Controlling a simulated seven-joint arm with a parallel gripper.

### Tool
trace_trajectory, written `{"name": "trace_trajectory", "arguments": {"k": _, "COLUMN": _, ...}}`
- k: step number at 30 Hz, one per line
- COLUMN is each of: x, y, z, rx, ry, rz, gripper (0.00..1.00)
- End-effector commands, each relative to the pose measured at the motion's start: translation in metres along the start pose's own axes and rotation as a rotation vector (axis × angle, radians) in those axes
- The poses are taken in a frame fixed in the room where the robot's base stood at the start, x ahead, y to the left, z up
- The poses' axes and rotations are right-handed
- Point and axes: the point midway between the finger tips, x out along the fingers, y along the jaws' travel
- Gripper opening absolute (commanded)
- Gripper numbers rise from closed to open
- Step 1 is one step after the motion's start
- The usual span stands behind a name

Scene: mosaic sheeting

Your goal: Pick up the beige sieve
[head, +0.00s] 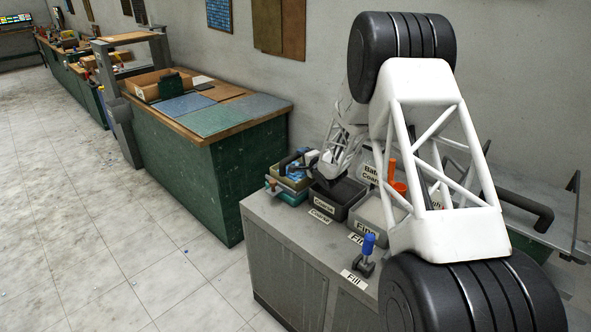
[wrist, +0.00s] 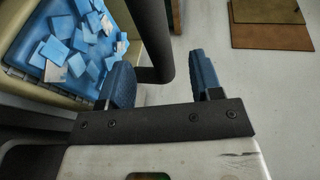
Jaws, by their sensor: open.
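The beige sieve (wrist: 24,22) fills the upper left of the wrist view. Many loose blue square tiles lie on its blue bed. In the head view the sieve (head: 291,182) is at the far left end of the grey bench, partly hidden by my arm. A thick black bar (wrist: 150,35), seemingly its handle, runs down beside it and bends left. My gripper (wrist: 160,66) is open, its two blue fingers apart. The bar's lower part shows between the fingers; I cannot tell its depth relative to the fingertips, and no grip shows.
A dark bin labelled Coarse (head: 340,195) stands close right of the sieve, then a Fine bin (head: 368,222). A blue-topped lever (head: 368,245) and an orange item (head: 392,172) are nearby. A green workbench (head: 210,165) stands left across a floor gap.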

Motion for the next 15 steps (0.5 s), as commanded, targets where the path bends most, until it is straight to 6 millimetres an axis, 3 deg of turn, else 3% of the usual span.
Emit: {"name": "trace_trajectory", "arguments": {"k": 15, "x": 0.043, "y": 0.002, "z": 0.0, "rx": -0.001, "ry": 0.0, "rz": 0.0, "gripper": 0.59}}
